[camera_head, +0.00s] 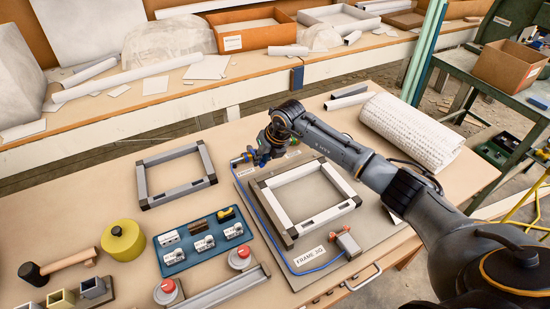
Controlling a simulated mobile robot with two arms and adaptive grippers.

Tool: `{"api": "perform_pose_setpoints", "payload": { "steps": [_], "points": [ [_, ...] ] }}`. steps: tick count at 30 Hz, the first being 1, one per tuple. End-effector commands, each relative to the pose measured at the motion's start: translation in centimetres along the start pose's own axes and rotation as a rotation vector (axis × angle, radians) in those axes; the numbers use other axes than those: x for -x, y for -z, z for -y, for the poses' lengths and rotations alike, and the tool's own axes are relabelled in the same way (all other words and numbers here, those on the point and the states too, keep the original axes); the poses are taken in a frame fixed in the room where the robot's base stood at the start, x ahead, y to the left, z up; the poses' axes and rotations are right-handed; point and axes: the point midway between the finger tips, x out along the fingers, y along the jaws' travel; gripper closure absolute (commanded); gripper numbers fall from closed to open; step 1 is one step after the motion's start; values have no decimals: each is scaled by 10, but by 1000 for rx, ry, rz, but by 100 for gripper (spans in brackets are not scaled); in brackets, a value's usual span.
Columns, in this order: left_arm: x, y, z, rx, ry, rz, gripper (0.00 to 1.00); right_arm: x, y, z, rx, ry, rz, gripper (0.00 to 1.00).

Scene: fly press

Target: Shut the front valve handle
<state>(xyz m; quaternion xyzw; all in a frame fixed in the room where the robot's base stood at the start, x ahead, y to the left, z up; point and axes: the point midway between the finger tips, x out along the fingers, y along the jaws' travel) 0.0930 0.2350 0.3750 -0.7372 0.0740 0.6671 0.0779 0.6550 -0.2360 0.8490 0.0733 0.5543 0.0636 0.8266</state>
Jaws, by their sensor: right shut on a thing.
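My right gripper (262,153) is at the far left corner of the grey frame jig board (371,226). It is shut on a small blue part (238,159) where a blue hose starts, which may be a valve handle; the fingers hide most of it. The blue hose (262,213) runs along the board's left edge to a grey block with a red part (347,243) at the near side. I cannot make out a handle's angle. My left gripper is not in view.
A second frame (177,195) lies left of the board. A blue tray with small parts (204,242), a yellow round object (123,240), a mallet (62,264) and red-knobbed clamps (167,290) stand at the near left. A white roll (411,133) lies at the right.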

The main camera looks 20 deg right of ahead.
Motion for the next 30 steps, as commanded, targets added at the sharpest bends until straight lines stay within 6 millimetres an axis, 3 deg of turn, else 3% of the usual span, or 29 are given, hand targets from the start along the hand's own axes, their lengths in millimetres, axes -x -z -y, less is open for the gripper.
{"api": "perform_pose_setpoints", "payload": {
  "steps": [6,7,10,22,30],
  "points": [
    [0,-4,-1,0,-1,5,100,0,0,0,-4,-1,2,100],
    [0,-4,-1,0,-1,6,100,0,0,0,-4,-1,2,81],
    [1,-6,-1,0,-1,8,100,0,0,0,-3,-2,1,62],
    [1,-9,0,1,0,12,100,7,-1,1,-2,-2,2,62],
    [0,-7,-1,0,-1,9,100,59,-1,2,0,0,5,62]
  ]
}}
